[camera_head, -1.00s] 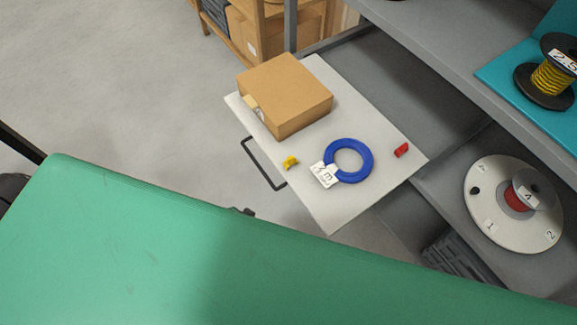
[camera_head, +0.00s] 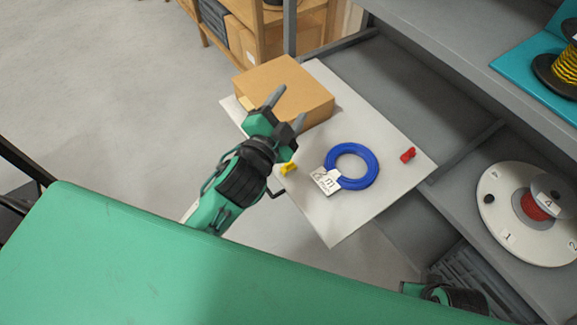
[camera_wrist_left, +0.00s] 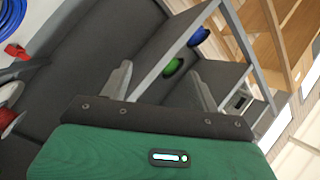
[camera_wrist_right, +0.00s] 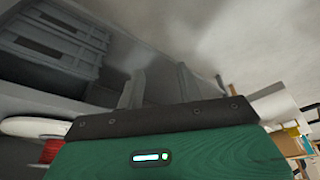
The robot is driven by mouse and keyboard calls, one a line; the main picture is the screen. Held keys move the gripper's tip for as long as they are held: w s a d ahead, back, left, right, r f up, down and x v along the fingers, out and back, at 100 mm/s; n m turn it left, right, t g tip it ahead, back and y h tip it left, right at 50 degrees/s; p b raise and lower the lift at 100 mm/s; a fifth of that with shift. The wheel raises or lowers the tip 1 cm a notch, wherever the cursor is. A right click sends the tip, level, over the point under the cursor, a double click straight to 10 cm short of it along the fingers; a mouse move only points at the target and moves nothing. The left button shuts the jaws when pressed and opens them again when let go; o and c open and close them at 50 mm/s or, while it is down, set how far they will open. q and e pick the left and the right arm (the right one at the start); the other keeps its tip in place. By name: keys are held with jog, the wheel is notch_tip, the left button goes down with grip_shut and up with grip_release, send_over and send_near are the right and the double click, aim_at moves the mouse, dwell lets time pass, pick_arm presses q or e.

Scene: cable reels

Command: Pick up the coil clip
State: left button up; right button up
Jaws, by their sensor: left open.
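Two small clip-like pieces lie on the pale pulled-out drawer board (camera_head: 335,225): a yellow one (camera_head: 288,169) and a red one (camera_head: 408,155). I cannot tell which is the coil clip. Between them lies a blue coil (camera_head: 371,168) with a white tag (camera_head: 326,181). My left gripper (camera_head: 287,108) is open and empty, above the board in front of the cardboard box and beyond the yellow piece. Its spread fingers also show in the left wrist view (camera_wrist_left: 162,88), with the red piece (camera_wrist_left: 16,51) at the left edge. My right gripper (camera_wrist_right: 161,87) has its fingers apart and empty.
A cardboard box (camera_head: 300,85) stands on the board. Grey shelves at right hold a white disc (camera_head: 495,175) with a red reel and a yellow-black spool (camera_head: 566,67). A grey crate (camera_head: 470,270) is low at right.

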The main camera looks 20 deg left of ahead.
pick_arm(q)
jog(key=s+d+r+m+g+h, duration=0.35)
jog(key=d+r+m+h, duration=1)
jog(key=m+h, duration=0.55)
jog(key=s+d+f+m+g, duration=0.2)
jog(key=s+d+m+g, duration=0.35)
jog(key=m+g, duration=0.75)
jog(key=m+g+y, duration=0.1)
jog(key=m+y, duration=1.7)
jog(key=y, duration=0.4)
send_near(288, 167)
jog(key=f, duration=0.1)
jog(key=w+f, duration=0.1)
jog(key=f, duration=0.1)
jog(key=shift+a+f, duration=0.2)
jog(key=shift+f+b, duration=0.3)
jog(key=shift+f, duration=2.8)
jog(key=c, duration=1)
pick_arm(e)
jog(key=shift+w+a+f, duration=0.15)
jog(key=shift+a+f, duration=0.65)
jog(key=shift+f, duration=0.15)
